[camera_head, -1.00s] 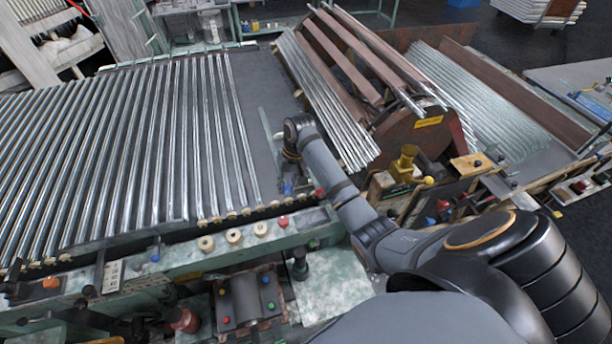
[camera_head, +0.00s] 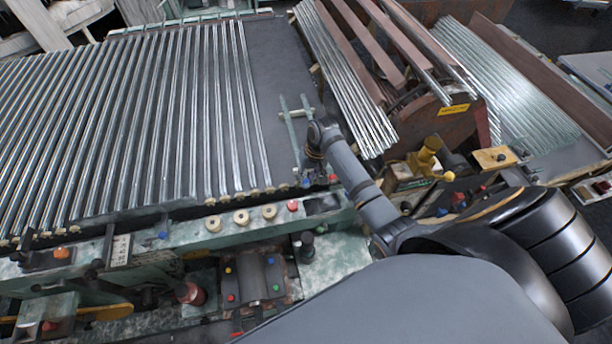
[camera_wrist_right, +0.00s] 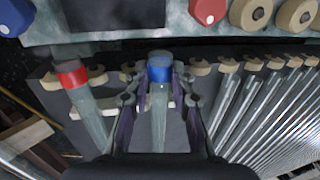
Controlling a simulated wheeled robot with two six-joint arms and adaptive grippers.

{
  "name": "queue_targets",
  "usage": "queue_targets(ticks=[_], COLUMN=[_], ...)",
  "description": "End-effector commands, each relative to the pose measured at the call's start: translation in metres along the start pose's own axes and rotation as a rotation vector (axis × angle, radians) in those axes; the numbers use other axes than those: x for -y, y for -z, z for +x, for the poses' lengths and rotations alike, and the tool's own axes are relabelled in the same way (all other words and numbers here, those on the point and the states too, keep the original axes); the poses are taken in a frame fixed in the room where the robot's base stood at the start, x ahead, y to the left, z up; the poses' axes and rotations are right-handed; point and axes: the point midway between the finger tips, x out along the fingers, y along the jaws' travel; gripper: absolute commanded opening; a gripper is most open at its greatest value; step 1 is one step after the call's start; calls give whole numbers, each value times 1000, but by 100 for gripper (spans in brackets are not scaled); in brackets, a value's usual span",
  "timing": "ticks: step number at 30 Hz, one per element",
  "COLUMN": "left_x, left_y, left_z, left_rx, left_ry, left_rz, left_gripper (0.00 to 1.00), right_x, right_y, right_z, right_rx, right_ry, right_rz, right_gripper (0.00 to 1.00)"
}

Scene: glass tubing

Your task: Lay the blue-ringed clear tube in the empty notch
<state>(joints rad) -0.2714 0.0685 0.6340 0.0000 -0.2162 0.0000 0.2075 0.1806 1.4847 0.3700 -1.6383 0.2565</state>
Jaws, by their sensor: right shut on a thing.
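The clear tube with a blue ring (camera_wrist_right: 160,68) stands between the fingers of my right gripper (camera_wrist_right: 158,105) in the right wrist view. The fingers are shut on it just behind the ring. In the head view the blue ring (camera_head: 305,183) shows small beside my right gripper (camera_head: 307,178), and a pale green tube length (camera_head: 289,130) runs away from there. A red-ringed clear tube (camera_wrist_right: 72,78) lies to the left in the wrist view, apart from the gripper. Tan rollers (camera_wrist_right: 228,67) form notches along the rack edge; I cannot tell which notch is empty. My left gripper is out of view.
Many shiny tubes (camera_head: 170,110) fill the rack at left. A bare dark strip (camera_head: 275,60) lies right of them. A machine rail with knobs (camera_head: 240,218) runs along the front. A tilted tube stack (camera_head: 350,90) and a yellow fitting (camera_head: 427,155) stand to the right.

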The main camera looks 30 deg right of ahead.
Motion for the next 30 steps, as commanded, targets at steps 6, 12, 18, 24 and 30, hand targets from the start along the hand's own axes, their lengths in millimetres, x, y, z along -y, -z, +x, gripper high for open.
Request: queue_targets(ticks=[6, 12, 18, 24, 30], left_x=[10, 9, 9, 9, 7], left_y=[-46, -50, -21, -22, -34], left_z=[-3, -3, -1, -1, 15], left_rx=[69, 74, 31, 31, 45], left_ry=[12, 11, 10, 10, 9], left_rz=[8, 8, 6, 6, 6], left_gripper=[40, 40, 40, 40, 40], right_x=[-1, -1, -1, 0, -1], right_y=[0, 0, 0, 1, 2], right_z=[6, 7, 7, -2, -44], right_rx=[-1, -1, -1, -2, -9], right_ry=[1, 0, 0, 0, -1], right_rz=[-1, -1, 0, -1, -3], right_gripper=[0, 46, 46, 46, 46])
